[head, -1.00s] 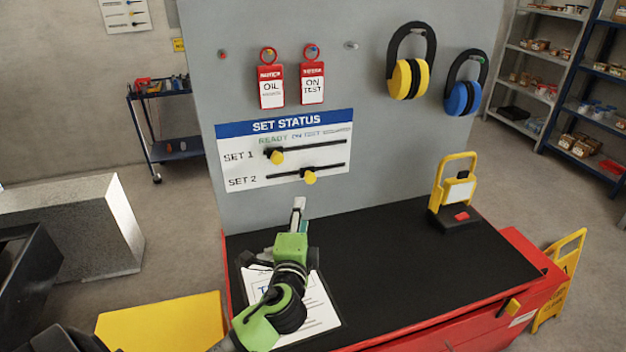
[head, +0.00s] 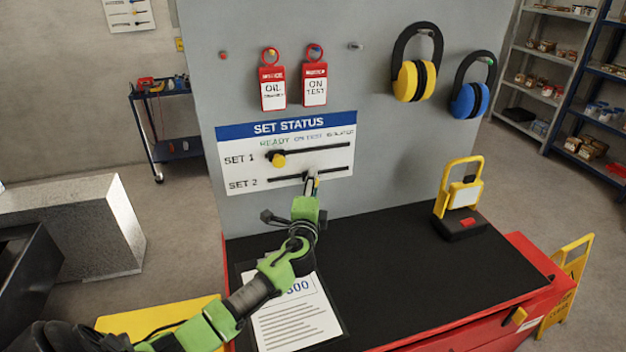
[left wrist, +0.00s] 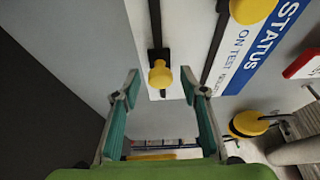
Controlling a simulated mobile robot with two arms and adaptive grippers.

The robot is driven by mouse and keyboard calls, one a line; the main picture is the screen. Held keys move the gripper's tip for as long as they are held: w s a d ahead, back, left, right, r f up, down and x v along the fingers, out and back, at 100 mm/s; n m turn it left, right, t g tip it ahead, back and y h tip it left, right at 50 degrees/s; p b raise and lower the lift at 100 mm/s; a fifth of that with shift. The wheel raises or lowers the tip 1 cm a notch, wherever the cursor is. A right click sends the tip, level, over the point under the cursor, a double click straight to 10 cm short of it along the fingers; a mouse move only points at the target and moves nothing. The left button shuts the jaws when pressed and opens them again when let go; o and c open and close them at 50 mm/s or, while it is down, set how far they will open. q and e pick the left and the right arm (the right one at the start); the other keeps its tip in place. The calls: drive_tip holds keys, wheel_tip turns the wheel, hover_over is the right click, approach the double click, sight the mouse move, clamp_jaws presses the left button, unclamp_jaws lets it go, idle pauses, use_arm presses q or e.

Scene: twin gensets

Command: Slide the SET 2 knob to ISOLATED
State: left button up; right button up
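The SET STATUS board (head: 286,150) is on the grey upright panel, with READY, ON TEST and ISOLATED printed from left to right. In the left wrist view the yellow SET 2 knob (left wrist: 160,74) sits on its dark slider, partway along the slot. In the head view my gripper mostly hides it, roughly below ON TEST. My left gripper (head: 312,184) is at the SET 2 row. In the left wrist view its fingers (left wrist: 160,88) are open, one on each side of the knob, not closed on it. My right gripper is not in view.
The yellow SET 1 knob (head: 279,160) is close above, at the left of its slot. Red tags (head: 273,88) and ear defenders (head: 414,80) hang higher. A yellow lockout device (head: 459,200) stands on the black bench top (head: 400,260); a printed sheet lies below my arm.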

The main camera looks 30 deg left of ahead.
use_arm(q)
drive_tip(key=shift+w+a, duration=0.3)
drive_tip(key=shift+w, duration=0.3)
drive_tip(key=shift+w+a, duration=0.1)
drive_tip(key=shift+w, duration=0.05)
drive_tip(key=c, duration=1.1)
clamp_jaws()
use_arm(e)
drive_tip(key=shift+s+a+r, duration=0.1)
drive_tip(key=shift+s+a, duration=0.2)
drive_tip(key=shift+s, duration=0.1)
